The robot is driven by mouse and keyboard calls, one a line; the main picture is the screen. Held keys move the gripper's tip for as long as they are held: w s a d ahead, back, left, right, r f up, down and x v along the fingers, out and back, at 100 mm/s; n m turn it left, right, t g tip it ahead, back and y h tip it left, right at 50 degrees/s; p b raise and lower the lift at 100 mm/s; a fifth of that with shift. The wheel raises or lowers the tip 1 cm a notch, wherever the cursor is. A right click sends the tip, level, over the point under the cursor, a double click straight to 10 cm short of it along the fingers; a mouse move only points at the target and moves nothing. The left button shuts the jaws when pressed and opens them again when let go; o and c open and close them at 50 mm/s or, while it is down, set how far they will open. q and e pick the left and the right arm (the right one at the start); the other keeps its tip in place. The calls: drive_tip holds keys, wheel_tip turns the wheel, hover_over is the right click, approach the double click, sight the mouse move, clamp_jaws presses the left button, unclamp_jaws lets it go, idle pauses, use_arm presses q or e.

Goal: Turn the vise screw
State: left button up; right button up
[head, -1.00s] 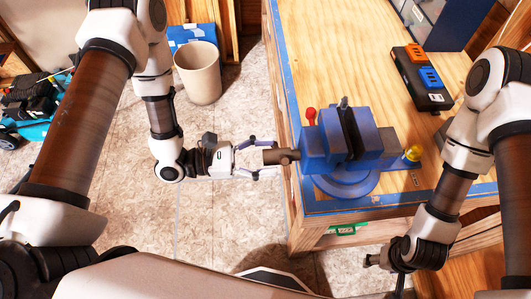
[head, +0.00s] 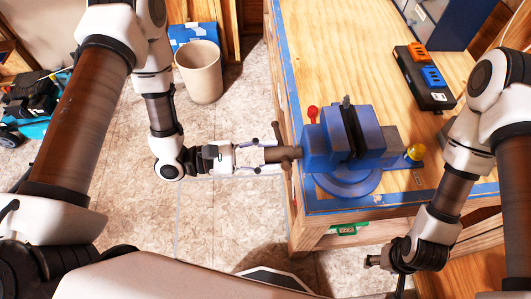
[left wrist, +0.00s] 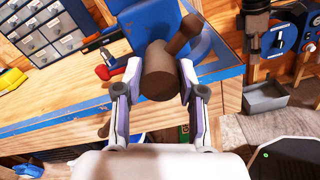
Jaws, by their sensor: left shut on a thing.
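The blue vise (head: 322,150) is mounted at the near left corner of the wooden workbench. Its brown vise screw (head: 280,154) sticks out to the left past the bench edge, with a crossbar handle (head: 277,132) through it. My left gripper (head: 268,156) is shut on the screw's end, a finger on each side. In the left wrist view the screw's round end (left wrist: 159,72) sits between the fingertips, and the bar (left wrist: 184,36) slants to the upper right. My right gripper (head: 375,262) hangs in front of the bench, away from the vise; its jaws are too small to read.
The workbench (head: 308,65) has blue edging. A black box with orange and blue parts (head: 424,78) lies on it. A beige bin (head: 198,73) stands on the floor at left.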

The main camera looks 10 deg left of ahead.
use_arm(q)
drive_tip(key=shift+m+b, duration=0.3)
drive_tip(key=shift+m, duration=1.4)
drive_tip(key=o, duration=1.1)
drive_tip(key=shift+d, duration=0.1)
drive_tip(key=shift+c, duration=0.2)
drive_tip(key=shift+o, duration=0.3)
drive_tip(key=shift+d, duration=0.1)
drive_tip(key=v, duration=1.2)
